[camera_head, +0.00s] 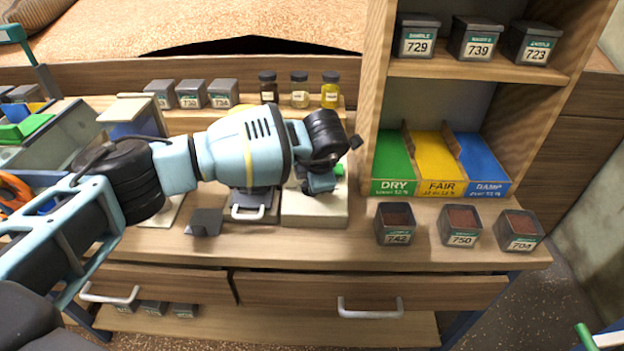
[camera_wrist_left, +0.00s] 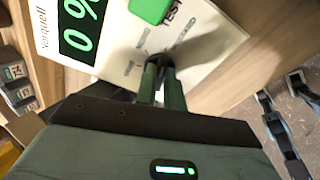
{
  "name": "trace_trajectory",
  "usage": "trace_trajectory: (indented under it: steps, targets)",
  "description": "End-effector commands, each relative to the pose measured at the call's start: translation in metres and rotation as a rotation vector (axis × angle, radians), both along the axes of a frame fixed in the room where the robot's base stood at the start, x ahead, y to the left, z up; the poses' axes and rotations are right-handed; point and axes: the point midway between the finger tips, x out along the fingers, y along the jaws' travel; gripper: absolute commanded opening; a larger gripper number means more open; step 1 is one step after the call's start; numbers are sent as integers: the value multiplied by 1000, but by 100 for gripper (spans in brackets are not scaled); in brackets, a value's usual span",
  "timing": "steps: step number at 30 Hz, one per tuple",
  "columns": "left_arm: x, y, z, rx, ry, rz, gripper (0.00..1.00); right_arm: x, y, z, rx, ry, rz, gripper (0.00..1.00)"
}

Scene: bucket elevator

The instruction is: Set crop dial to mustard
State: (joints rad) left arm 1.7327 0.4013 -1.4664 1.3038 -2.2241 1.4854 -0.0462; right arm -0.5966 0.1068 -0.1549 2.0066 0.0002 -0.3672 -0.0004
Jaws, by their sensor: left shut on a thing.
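The pale moisture tester (camera_head: 315,209) stands on the bench in the head view, below my left gripper (camera_head: 322,184). The left wrist view shows its white top panel (camera_wrist_left: 115,28) close up, with a dark display (camera_wrist_left: 82,30) showing green digits, a green button (camera_wrist_left: 150,9) marked TEST and small crop labels around the dial. My left gripper (camera_wrist_left: 160,75) points down at this panel, its fingers close together and shut on the crop dial. The fingers hide most of the dial, and I cannot read which label it points to. My right gripper is not in view.
Sample tins 742 (camera_head: 395,224), 750 (camera_head: 460,226) and 704 (camera_head: 519,230) stand right of the tester. Green, yellow and blue bins (camera_head: 436,165) are behind them. Small jars (camera_head: 299,91) stand behind my arm. A dark scoop-like piece (camera_head: 206,222) lies left of the tester.

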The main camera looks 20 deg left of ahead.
Motion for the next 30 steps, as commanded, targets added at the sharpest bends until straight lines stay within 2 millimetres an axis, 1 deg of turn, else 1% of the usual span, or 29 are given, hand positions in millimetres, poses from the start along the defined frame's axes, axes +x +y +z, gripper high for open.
trace_trajectory:
  steps: [17,18,22,30]
  targets:
    - [1,0,1,11,0,-27,0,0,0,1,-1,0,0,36]
    - [1,0,1,11,0,-27,15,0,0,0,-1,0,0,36]
    - [0,0,1,11,1,-26,32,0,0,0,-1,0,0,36]
    - [0,0,1,12,3,-26,32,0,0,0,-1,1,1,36]
